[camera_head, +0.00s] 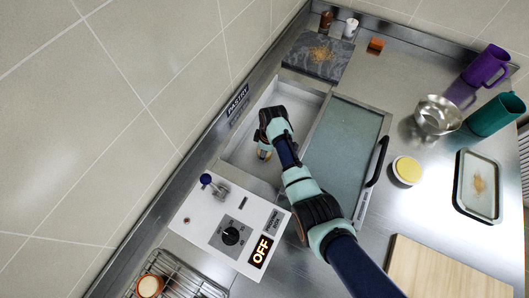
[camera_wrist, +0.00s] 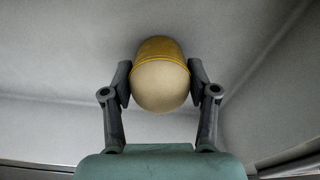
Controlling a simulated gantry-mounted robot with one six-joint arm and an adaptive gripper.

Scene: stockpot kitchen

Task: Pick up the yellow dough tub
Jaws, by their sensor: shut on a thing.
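The yellow dough tub (camera_wrist: 160,85) is between my gripper's two fingers in the wrist view. It has a yellow band, and a pale rounded part faces the camera. My gripper (camera_wrist: 160,78) is shut on its sides. In the head view my gripper (camera_head: 265,151) is inside the open left part of the proofing box (camera_head: 300,95), with only a bit of the tub (camera_head: 265,156) showing below it. My arm hides the rest. I cannot tell whether the tub touches the box floor.
The box's glass lid (camera_head: 340,145) covers its right part, with a black handle (camera_head: 377,162). A control panel (camera_head: 225,225) reads OFF. A round yellow-topped container (camera_head: 407,170), steel bowl (camera_head: 437,116), teal pitcher (camera_head: 497,114) and tray (camera_head: 479,187) stand at the right.

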